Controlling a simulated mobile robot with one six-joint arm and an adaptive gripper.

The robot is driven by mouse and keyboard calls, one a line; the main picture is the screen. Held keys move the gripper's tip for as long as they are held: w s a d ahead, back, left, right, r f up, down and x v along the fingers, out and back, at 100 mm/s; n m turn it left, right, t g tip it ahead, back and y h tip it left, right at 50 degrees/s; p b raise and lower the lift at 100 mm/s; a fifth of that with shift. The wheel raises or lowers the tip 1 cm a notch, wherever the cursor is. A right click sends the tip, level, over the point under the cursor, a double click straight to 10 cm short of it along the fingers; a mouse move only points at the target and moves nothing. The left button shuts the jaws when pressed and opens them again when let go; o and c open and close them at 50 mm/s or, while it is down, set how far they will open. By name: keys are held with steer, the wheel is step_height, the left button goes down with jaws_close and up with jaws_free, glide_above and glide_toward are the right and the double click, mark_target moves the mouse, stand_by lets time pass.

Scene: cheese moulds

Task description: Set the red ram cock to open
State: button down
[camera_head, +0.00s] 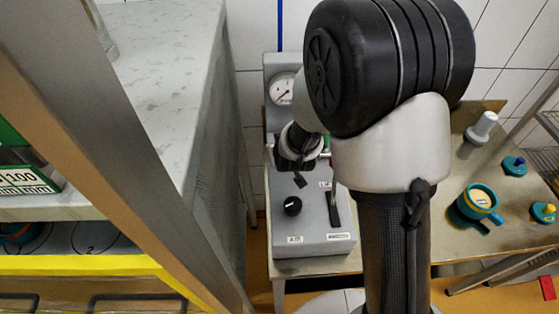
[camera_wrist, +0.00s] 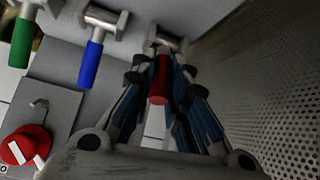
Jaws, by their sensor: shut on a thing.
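The red ram cock (camera_wrist: 160,80) shows in the wrist view as a red lever on a metal valve body, pointing down in the picture. My gripper (camera_wrist: 162,98) has its fingers on both sides of the red lever and is shut on it. In the head view my gripper (camera_head: 300,180) is over the back of the grey control box (camera_head: 313,238); my arm hides most of the cocks there.
A blue cock (camera_wrist: 91,64) and a green cock (camera_wrist: 21,42) stand left of the red one. A red knob (camera_wrist: 25,146) is at lower left. A perforated metal panel (camera_wrist: 260,85) is close on the right. A pressure gauge (camera_head: 284,88) stands behind the box.

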steer(key=shift+s+f+t+b, duration=0.35)
steer(key=shift+t+b, duration=0.25)
steer(key=shift+b, duration=0.65)
steer(key=shift+r, duration=0.15)
steer(key=c, duration=1.6)
jaws_free()
steer(key=shift+o, duration=0.2)
steer(key=shift+r, duration=0.1)
steer(key=a+v, duration=0.1)
steer(key=v, duration=1.1)
steer(key=shift+d, duration=0.5)
steer(key=shift+s, duration=0.1)
